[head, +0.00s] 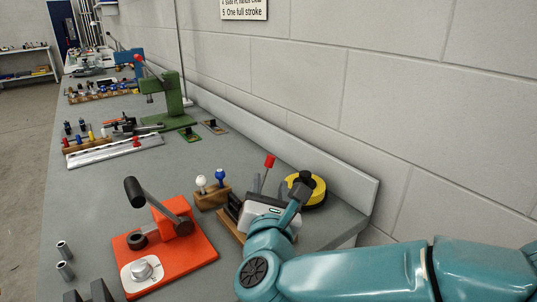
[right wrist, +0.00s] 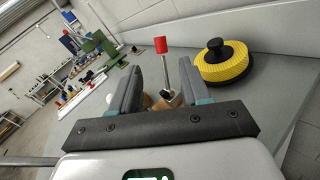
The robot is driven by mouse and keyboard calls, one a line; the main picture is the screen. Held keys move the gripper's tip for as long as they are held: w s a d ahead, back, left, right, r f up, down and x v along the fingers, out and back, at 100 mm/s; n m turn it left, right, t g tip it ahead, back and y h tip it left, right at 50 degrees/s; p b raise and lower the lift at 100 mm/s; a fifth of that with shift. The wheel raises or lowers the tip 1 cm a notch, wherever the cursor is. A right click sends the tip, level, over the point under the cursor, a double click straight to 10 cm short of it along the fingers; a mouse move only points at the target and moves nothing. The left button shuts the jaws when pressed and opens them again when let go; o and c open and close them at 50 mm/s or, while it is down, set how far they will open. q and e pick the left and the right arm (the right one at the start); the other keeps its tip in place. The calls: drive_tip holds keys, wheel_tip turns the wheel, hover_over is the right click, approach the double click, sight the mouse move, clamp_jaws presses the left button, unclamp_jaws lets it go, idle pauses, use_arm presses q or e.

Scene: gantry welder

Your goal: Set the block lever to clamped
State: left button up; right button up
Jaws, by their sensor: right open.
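A lever with a red knob (head: 269,161) stands up near the wall on the right part of the bench. In the right wrist view its red knob (right wrist: 160,45) and thin metal rod show between my fingers, beyond them. The rod's foot is partly hidden by my gripper, and I cannot tell whether I touch it. My right gripper (right wrist: 157,82) is open, with nothing seen held between its fingers. In the head view its pale body covers part of a wooden block.
An orange fixture (head: 199,256) with a black-handled lever (head: 134,191) stands left of my gripper. A wooden block (head: 212,197) holds white and blue knobs. A yellow and black round thing (head: 315,190) lies by the wall. A green press (head: 171,98) stands farther back.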

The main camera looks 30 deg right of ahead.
sight(270, 163)
drive_tip(key=p+x, duration=0.1)
drive_tip(key=x, duration=1.1)
drive_tip(key=shift+w+d+r, duration=0.1)
drive_tip(key=shift+w+d, duration=0.15)
drive_tip(key=shift+w, duration=0.05)
clamp_jaws()
